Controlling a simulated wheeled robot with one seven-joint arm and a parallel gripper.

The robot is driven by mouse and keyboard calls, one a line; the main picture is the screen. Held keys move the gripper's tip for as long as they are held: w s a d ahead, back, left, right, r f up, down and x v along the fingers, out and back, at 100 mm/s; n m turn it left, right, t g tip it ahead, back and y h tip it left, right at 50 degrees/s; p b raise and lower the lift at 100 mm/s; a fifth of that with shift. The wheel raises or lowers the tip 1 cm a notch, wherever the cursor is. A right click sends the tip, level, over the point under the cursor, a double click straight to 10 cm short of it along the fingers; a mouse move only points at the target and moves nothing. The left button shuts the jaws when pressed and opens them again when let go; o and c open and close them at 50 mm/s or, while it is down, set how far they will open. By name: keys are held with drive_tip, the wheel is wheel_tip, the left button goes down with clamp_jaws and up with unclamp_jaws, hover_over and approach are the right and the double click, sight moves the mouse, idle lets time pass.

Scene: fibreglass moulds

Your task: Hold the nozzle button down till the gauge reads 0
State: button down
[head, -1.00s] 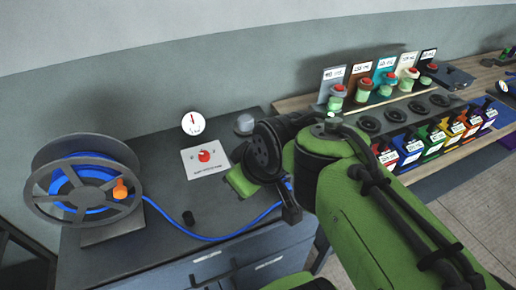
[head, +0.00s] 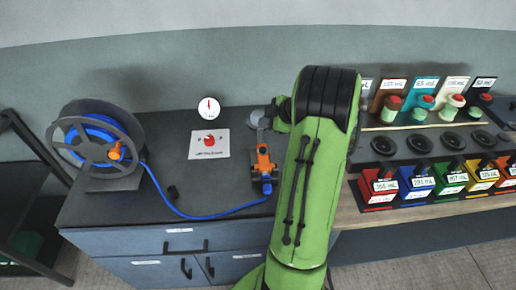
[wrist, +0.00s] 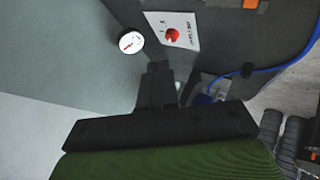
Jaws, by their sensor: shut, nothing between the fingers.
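The orange nozzle (head: 264,164) lies on the dark bench with the blue hose (head: 225,213) running to it. The round white gauge (head: 208,108) stands at the wall; its needle points roughly up, but its number is too small to read. The gauge also shows in the wrist view (wrist: 131,42). My gripper (wrist: 160,72) is shut and empty in the wrist view. It hides the nozzle area there, where only a blue hose end shows beside it. In the head view my arm mostly covers the gripper, right of the nozzle. I cannot make out the button or any contact.
A white card with a red knob (head: 210,141) lies left of the nozzle. A hose reel (head: 97,145) stands at the bench's left. Labelled coloured boxes (head: 417,183) and bottles fill the bench at right.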

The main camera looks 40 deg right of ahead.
sight(265, 151)
drive_tip(key=shift+a, duration=0.15)
wheel_tip(265, 151, down, 8)
drive_tip(key=b, duration=0.5)
drive_tip(key=shift+f+b, duration=0.15)
drive_tip(key=shift+b, duration=0.15)
drive_tip(key=shift+f+b, duration=0.3)
drive_tip(key=shift+b, duration=0.1)
idle(1.4)
drive_tip(key=shift+f+b, duration=0.4)
drive_tip(key=shift+b, duration=0.35)
drive_tip(key=shift+f+b, duration=0.4)
drive_tip(key=shift+b, duration=0.15)
idle(3.6)
